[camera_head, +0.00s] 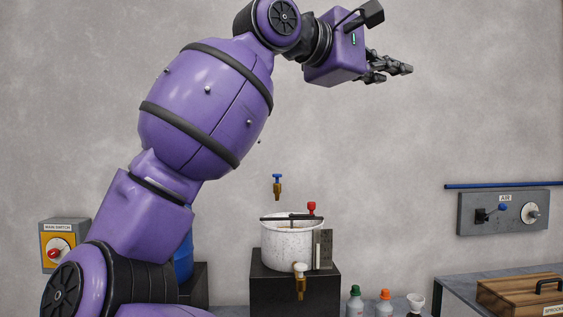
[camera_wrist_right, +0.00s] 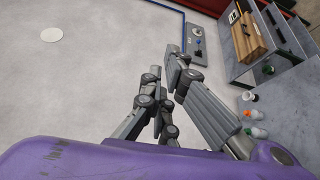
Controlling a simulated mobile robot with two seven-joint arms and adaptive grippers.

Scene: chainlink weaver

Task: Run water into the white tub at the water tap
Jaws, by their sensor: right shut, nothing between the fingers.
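A white speckled tub (camera_head: 285,244) stands upright on a black block in the head view, below and left of my right gripper. A dark bar with a red knob lies across its top. A small brass tap with a blue handle (camera_head: 277,187) is on the wall above the tub. Another brass tap with a pale knob (camera_head: 300,279) is at the tub's lower front. My right gripper (camera_head: 396,68) is shut and empty, high before the wall, well apart from tub and taps. Its fingers also fill the middle of the right wrist view (camera_wrist_right: 164,66). My left gripper is not in view.
An AIR panel (camera_head: 484,216) is on the wall at right, with a blue pipe (camera_head: 500,185) above it. Below are a grey bench (camera_head: 455,284), a wooden box (camera_head: 518,289) and small bottles (camera_head: 354,301). A main switch box (camera_head: 58,266) is at left.

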